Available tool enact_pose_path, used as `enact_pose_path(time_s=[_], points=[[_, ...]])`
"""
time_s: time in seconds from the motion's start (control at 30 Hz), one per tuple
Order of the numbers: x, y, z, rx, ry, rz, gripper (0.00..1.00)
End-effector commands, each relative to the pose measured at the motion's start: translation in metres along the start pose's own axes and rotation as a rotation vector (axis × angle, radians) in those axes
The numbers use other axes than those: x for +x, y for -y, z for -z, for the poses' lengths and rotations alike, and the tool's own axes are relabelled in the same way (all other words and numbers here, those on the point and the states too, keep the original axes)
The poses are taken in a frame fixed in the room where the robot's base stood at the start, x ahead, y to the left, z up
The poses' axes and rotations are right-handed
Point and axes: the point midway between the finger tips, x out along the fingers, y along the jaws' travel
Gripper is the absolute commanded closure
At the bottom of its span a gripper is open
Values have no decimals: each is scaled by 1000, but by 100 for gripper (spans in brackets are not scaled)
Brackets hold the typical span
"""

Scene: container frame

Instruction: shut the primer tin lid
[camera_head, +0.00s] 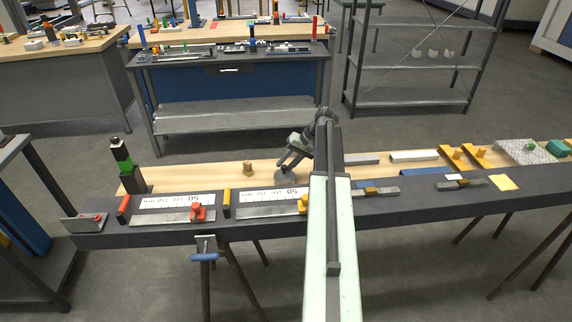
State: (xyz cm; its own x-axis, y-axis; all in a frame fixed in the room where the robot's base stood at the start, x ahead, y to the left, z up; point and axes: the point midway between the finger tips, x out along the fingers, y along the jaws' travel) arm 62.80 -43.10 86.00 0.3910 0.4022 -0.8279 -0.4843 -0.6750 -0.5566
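My gripper (287,163) hangs at the end of my pale green arm, low over the middle of the long workbench (180,220). A small grey round thing (286,176) is right below the fingertips on the wooden strip. It may be the primer tin or its lid, but it is too small to tell. I cannot tell whether the fingers touch it or how far apart they are. No other tin or lid can be made out. My arm covers part of the bench to the right of the gripper.
A small brown block (247,168) stands left of the gripper. A black and green post (123,165) rises at the bench's left end. Rulers and clamps line the front edge. Bars, yellow blocks (452,155) and a speckled plate (517,152) lie to the right.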

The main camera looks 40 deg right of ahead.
Motion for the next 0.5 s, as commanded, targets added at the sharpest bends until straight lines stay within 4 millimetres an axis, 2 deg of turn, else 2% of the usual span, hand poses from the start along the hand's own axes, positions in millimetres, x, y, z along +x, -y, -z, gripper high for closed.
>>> enact_pose_path(time_s=[0.37,0.5], points=[[0,-2,0,0,2,-4,54],[-6,0,-1,0,3,-5,54]])
